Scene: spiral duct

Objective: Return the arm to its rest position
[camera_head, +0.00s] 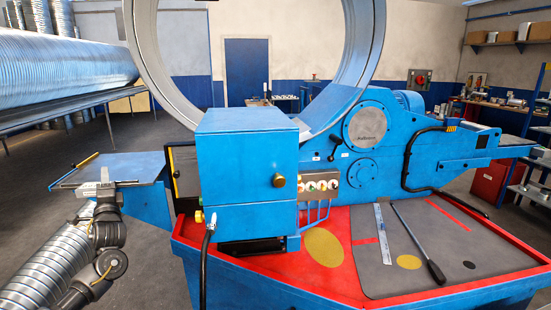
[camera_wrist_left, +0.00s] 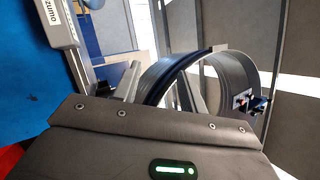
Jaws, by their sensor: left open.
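My left arm comes in at the lower left of the head view. Its gripper (camera_head: 104,180) is over or beside the near edge of the blue side table (camera_head: 140,168), left of the blue machine (camera_head: 247,160). Whether it touches the table cannot be told. The gripper is open, and no object shows between its fingers. In the left wrist view, the dark gripper housing with a green light fills the bottom. A blue surface (camera_wrist_left: 25,80) and a light bar with lettering (camera_wrist_left: 58,30) show at its left. My right gripper is out of view.
A large metal ring (camera_head: 150,60) stands above the machine. A ruler (camera_head: 382,232) and a black-handled bar (camera_head: 418,240) lie on the grey mat (camera_head: 460,255) over the red deck. A long spiral duct (camera_head: 60,65) lies on a rack at left. Open floor shows behind.

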